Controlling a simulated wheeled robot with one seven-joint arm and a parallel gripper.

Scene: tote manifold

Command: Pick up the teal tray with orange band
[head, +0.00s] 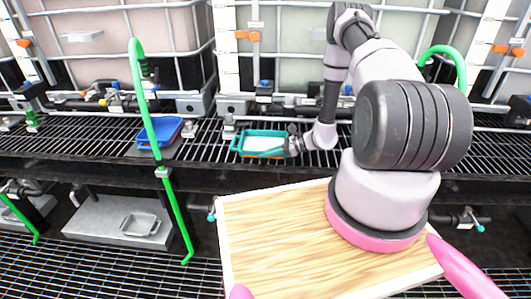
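The teal tray (240,137) with a pale inside sits on the black grated shelf, a little left of the picture's middle. A thin orange line shows low on its near side. My gripper (285,147) is at the tray's right end, reaching in from the right. It overlaps the tray's right wall in the picture and hides part of it. The fingers are too small to tell whether they touch the wall or are open or shut.
A blue tray (160,133) sits on the shelf to the left. A green hose (150,125) rises in front of it. Large pale totes (285,50) with valves and pipes stand behind. A grey tray (140,224) lies lower left. My wooden deck (275,235) is in front.

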